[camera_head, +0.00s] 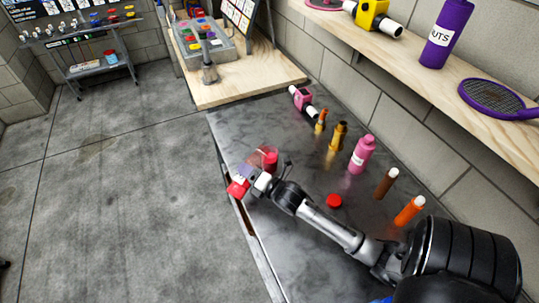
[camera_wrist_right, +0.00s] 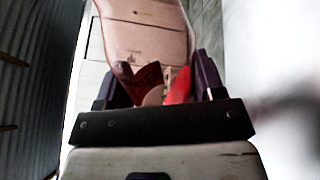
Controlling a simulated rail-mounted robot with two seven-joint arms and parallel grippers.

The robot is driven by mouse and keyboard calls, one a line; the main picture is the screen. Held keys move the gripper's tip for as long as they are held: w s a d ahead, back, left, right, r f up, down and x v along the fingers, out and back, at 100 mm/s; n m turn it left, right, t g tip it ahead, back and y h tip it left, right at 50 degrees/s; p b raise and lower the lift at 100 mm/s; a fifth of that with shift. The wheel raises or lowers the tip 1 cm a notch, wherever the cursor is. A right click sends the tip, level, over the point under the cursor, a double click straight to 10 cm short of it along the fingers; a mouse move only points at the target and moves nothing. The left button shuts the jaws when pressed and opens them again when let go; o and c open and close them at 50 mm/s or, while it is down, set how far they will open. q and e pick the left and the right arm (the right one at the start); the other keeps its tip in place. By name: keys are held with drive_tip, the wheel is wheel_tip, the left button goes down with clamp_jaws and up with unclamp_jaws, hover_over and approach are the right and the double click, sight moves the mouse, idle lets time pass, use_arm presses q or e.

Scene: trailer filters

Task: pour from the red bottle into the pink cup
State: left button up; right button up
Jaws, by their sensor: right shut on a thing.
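My right gripper (camera_head: 257,179) is over the near-left edge of the dark table. It is shut on the red bottle (camera_head: 238,188), which is tilted well off upright. A red, cup-like cylinder (camera_head: 270,158) shows just beyond the gripper; I cannot tell surely whether it is the pink cup. In the right wrist view the fingers (camera_wrist_right: 160,88) stand either side of red parts, and a large pale pink, see-through shape fills the space beyond. Whether anything is flowing cannot be made out. My left gripper is not in view.
A red cap (camera_head: 334,201) lies on the table. A pink bottle (camera_head: 364,153), a brown bottle (camera_head: 386,183), an orange bottle (camera_head: 409,211) and gold bottles (camera_head: 338,136) stand along the wall side. A wooden shelf (camera_head: 430,80) runs above them. Open floor lies left.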

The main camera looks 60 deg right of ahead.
drive_tip(key=shift+d+r, duration=0.1)
drive_tip(key=shift+d+f+n, duration=0.2)
drive_tip(key=shift+f+n, duration=0.4)
drive_tip(key=shift+n, duration=0.3)
drive_tip(key=shift+d+n+p, duration=0.15)
drive_tip(key=shift+n+p, duration=0.15)
drive_tip(key=shift+n, duration=0.1)
drive_tip(key=shift+d+r+n+p, duration=0.2)
drive_tip(key=shift+r+n+p, duration=0.2)
drive_tip(key=shift+n+p, duration=0.1)
drive_tip(key=shift+d+r+n+h+p, duration=0.15)
drive_tip(key=shift+n+p, duration=0.05)
drive_tip(key=shift+n, duration=0.3)
drive_tip(key=shift+d+r+n+h+p, duration=0.1)
drive_tip(key=shift+d+n+h+p, duration=0.1)
drive_tip(key=shift+n, duration=0.3)
drive_tip(key=shift+a+r+n, duration=0.15)
drive_tip(key=shift+a+n, duration=0.1)
drive_tip(key=shift+n, duration=0.65)
drive_tip(key=shift+a+n, duration=0.2)
drive_tip(key=shift+n, duration=0.7)
drive_tip(key=n, duration=0.3)
drive_tip(key=shift+f+n+t, duration=0.2)
drive_tip(key=shift+n+t, duration=0.1)
